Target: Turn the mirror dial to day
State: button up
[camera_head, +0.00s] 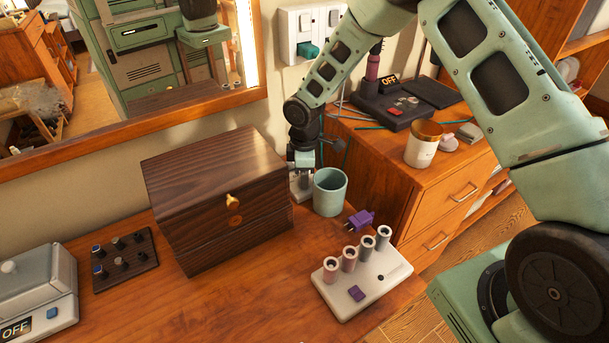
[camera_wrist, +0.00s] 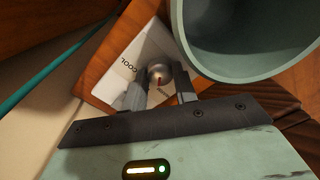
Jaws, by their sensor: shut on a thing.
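The mirror dial (camera_wrist: 159,72) is a small round metal knob with a red mark, on a white plate (camera_wrist: 128,58). The plate reads "COOL" on one side; a second label beside the knob is too small and partly covered to read. My gripper (camera_wrist: 162,84) is shut on the knob, one finger on each side. In the head view my gripper (camera_head: 301,178) is low at the wall, between the dark wooden box and the teal cup, and the knob is hidden there. The mirror (camera_head: 150,112) has a wooden frame and a lit right edge.
The teal cup (camera_head: 330,192) stands right against my gripper's side; its rim also shows in the wrist view (camera_wrist: 185,45). The dark wooden box (camera_head: 215,190) is close on the left. A white holder (camera_head: 352,290) with several tubes and a purple plug (camera_head: 360,220) lie in front.

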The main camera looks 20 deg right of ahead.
jog(key=m+b, duration=0.1)
jog(key=m, duration=0.3)
jog(key=shift+m+b, duration=0.3)
jog(key=shift+m, duration=1.5)
jog(key=o, duration=1)
jog(key=shift+c, duration=0.2)
notch_tip(320, 180, up, 17)
jog(key=b, duration=0.1)
jog(key=shift+r, duration=0.2)
